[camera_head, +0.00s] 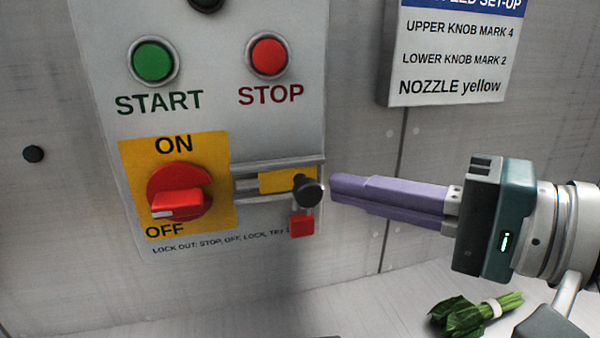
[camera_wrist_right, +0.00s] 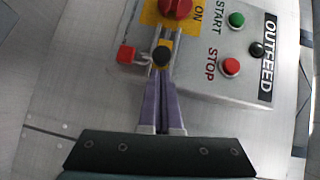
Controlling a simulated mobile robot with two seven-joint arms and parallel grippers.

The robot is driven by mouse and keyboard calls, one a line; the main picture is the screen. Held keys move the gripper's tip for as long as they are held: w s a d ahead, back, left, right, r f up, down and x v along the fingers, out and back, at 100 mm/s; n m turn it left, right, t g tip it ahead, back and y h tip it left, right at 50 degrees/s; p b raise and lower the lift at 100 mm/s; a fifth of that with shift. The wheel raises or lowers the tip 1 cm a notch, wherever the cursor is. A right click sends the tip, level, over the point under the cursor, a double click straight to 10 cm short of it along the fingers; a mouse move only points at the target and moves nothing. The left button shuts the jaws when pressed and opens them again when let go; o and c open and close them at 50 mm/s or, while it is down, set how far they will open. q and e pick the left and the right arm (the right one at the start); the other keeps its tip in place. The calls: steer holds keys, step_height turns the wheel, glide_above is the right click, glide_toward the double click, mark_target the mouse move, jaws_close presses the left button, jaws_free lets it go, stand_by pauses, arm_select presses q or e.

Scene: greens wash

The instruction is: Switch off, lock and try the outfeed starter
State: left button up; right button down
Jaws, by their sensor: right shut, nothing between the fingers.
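The grey starter box (camera_head: 220,105) labelled OUTFEED is on the steel wall. Its red rotary switch (camera_head: 178,190) sits on a yellow plate; its grip lies nearly level, on the side towards OFF. Right of it a slide rail (camera_head: 275,163) carries a yellow bar and a black knob (camera_head: 308,191). A red block, perhaps a padlock (camera_head: 301,226), hangs under the knob; it also shows in the wrist view (camera_wrist_right: 126,54). The green START button (camera_head: 152,61) and red STOP button (camera_head: 268,56) are above. My right gripper (camera_head: 334,190) is shut and empty, fingertips close to the knob's right; contact is unclear.
A set-up sign (camera_head: 455,55) is on the wall at upper right. A bundle of greens (camera_head: 475,314) lies on the steel surface below my right gripper. A black wall knob (camera_head: 33,154) is at far left. The wall below the box is clear.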

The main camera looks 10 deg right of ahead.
mark_target(314, 198)
steer(key=shift+a, duration=0.1)
steer(key=a+p, duration=0.1)
steer(key=a, duration=0.3)
steer(key=shift+s+a, duration=0.1)
stand_by(0.5)
steer(key=shift+r, duration=0.1)
